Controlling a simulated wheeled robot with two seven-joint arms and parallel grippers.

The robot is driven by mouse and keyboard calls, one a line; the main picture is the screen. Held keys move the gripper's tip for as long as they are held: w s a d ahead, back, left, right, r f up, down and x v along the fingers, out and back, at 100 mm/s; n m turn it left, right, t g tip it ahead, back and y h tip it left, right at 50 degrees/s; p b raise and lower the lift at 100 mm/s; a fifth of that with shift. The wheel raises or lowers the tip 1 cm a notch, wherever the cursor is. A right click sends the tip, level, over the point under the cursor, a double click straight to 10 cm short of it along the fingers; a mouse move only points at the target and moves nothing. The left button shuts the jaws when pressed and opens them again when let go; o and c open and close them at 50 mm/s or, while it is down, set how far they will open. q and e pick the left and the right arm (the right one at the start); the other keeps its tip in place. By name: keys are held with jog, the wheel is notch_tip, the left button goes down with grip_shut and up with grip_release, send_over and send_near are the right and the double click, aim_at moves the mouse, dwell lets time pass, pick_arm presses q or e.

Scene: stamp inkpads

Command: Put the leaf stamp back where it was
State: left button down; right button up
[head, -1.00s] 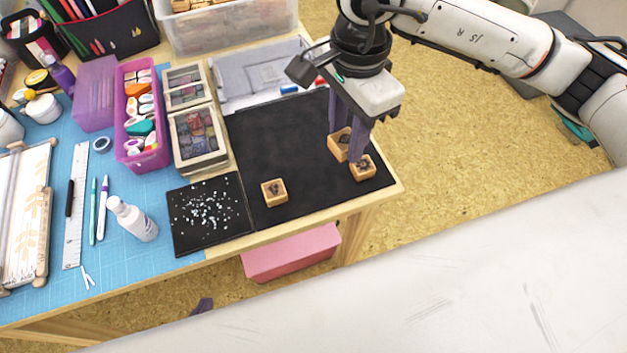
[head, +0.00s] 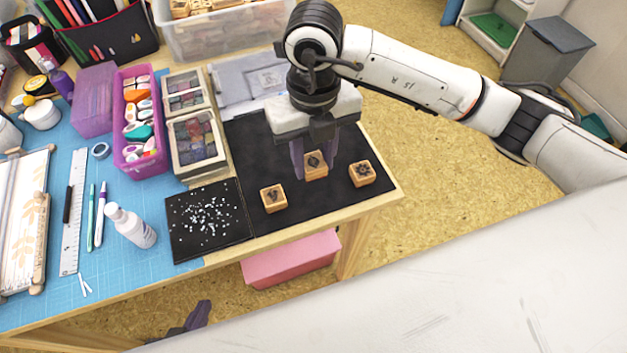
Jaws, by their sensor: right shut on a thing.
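My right gripper (head: 316,172) is shut on a small wooden block stamp (head: 317,171) with a dark, leaf-like mark on its top, probably the leaf stamp. The stamp is between the two purple fingers over the black mat (head: 245,150); whether it touches the mat is unclear. A second wooden stamp (head: 273,199) with a dark motif sits to its left and nearer. A third wooden stamp (head: 361,174) with a flower-like motif sits to its right. My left gripper (head: 198,316) shows only partly at the bottom edge, below the table, and its opening is unclear.
A black square with white specks (head: 208,218) lies left of the mat. Ink pad boxes (head: 198,140), a purple bin (head: 138,120) and a white bottle (head: 131,226) stand further left. A pink box (head: 290,262) is under the table's front edge. The mat's near strip is clear.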

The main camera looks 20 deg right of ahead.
aim_at(314, 191)
notch_tip(314, 191, down, 7)
jog(key=shift+r, duration=0.1)
dwell(0.3)
jog(key=shift+f, duration=0.2)
jog(key=o, duration=1)
jog(key=shift+r, duration=0.1)
jog(key=shift+c, duration=0.2)
jog(key=shift+r, duration=0.1)
